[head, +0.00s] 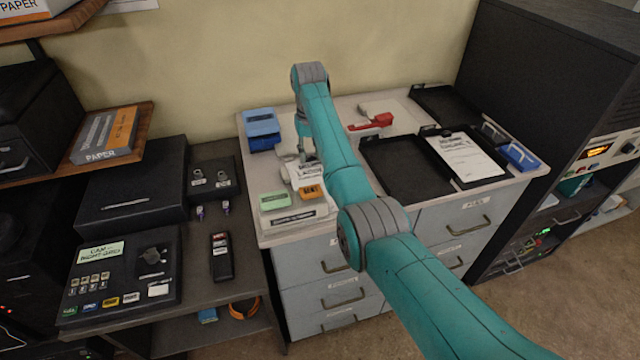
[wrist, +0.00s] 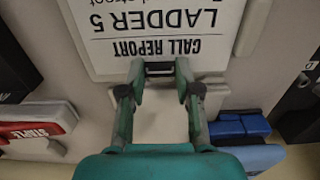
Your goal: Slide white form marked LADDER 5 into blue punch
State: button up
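The white form marked LADDER 5 (wrist: 160,30) fills the top of the wrist view, its print upside down and its far part cut off. It has a dark tab (wrist: 160,68) on its near edge. My gripper (wrist: 160,80) has one finger at each end of this tab, apparently closed on it. In the head view my gripper (head: 304,158) is low over the cabinet top, and the form (head: 302,175) is partly hidden by my arm. The blue punch (head: 262,130) stands at the back left of the cabinet top; it also shows in the wrist view (wrist: 240,128).
Green (head: 275,201) and orange (head: 311,192) blocks sit at the front left of the cabinet top. A red stapler (head: 378,121) is behind my arm. Black trays (head: 395,168) lie to the right, one holding another white sheet (head: 465,157).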

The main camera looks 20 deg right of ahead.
jog(key=shift+d, duration=0.2)
grip_shut()
jog(key=shift+d, duration=3.65)
jog(key=shift+r, duration=0.1)
notch_tip(320, 180, up, 7)
jog(key=shift+r, duration=0.2)
